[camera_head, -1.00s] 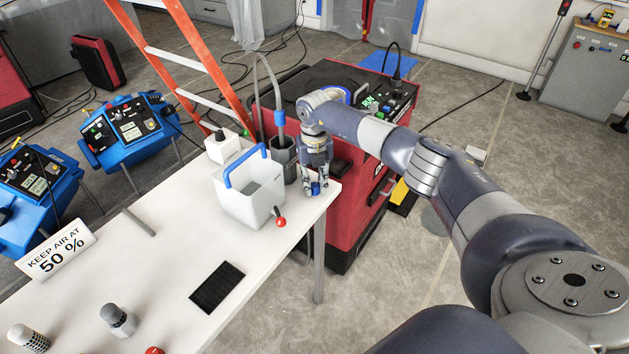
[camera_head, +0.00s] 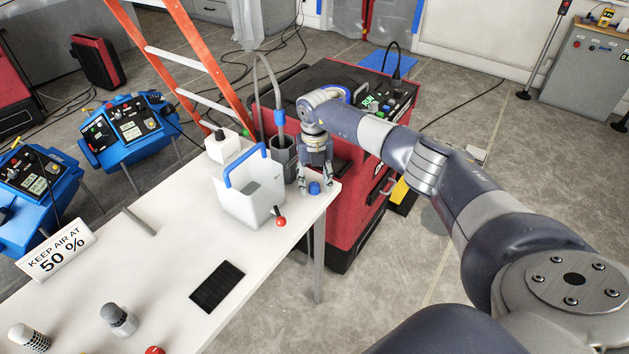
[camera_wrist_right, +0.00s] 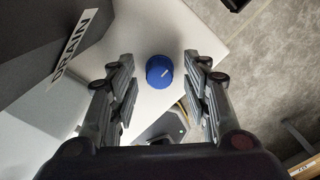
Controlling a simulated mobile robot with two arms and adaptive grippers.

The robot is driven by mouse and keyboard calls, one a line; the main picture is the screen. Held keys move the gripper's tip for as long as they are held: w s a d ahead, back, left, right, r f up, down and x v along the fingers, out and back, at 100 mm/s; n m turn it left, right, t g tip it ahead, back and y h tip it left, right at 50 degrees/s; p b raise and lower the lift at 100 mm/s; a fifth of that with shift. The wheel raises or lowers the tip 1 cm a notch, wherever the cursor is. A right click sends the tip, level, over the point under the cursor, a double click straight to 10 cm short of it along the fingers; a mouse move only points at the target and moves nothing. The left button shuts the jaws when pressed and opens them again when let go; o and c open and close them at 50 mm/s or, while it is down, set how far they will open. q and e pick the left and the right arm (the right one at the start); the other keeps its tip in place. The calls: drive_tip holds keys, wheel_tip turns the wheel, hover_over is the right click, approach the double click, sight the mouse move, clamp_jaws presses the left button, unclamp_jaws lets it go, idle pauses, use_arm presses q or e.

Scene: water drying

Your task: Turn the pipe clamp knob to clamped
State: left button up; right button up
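The blue knob (camera_head: 315,188) sits at the far right corner of the white table. My right gripper (camera_head: 316,191) points down over the knob. Its fingers are spread on either side, with visible gaps to the knob in the wrist view (camera_wrist_right: 158,66). It is open and holds nothing. My left gripper is not in view.
A white bin with a blue handle (camera_head: 252,203) and a red-ball lever (camera_head: 281,221) stand left of the gripper. A dark grey container (camera_head: 283,163) with a hose is close behind. A red machine (camera_head: 345,225) stands beyond the table edge. A DRAIN label (camera_wrist_right: 70,45) shows left.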

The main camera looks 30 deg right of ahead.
sight(315, 184)
drive_tip(key=shift+r, duration=0.2)
wheel_tip(315, 184, up, 12)
drive_tip(key=shift+f, duration=0.2)
idle(0.6)
